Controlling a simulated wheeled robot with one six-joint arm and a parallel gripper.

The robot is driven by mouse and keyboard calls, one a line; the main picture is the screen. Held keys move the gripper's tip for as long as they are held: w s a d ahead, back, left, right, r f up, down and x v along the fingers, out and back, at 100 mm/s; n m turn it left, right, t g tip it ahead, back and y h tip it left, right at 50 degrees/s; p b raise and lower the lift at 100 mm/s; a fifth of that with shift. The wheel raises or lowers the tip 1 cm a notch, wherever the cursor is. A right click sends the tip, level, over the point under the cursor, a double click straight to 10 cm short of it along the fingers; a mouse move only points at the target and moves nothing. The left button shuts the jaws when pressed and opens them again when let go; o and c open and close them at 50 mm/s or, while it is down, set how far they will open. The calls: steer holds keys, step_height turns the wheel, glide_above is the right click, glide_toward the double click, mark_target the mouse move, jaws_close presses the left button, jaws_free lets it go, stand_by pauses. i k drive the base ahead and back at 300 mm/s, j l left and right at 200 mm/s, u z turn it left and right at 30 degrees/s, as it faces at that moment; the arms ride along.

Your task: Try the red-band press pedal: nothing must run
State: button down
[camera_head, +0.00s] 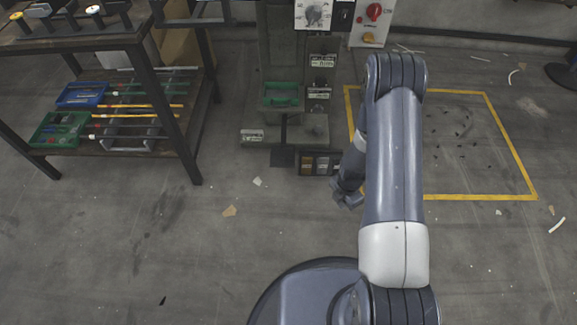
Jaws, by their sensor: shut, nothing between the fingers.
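A grey-green press column (284,45) stands at the top centre, its upper part cut off by the picture edge. A dark flat plate (283,157), which looks like its pedal, lies at the foot of the press below a thin upright bar. No red band shows on the part of the press in view.
A low dark box with coloured compartments (320,164) sits right of the plate, close to my gripper. A rack (130,45) with bins stands at left. A yellow floor outline (515,150) lies right. Open floor with scraps lies in front.

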mark_target(283, 154)
steer(key=z, duration=0.4)
steer(key=i+j+z, duration=0.2)
steer(key=j+z, duration=0.2)
steer(key=j, duration=0.55)
steer(key=j+z, duration=0.4)
steer(key=j, duration=1.4)
steer(key=i, duration=0.05)
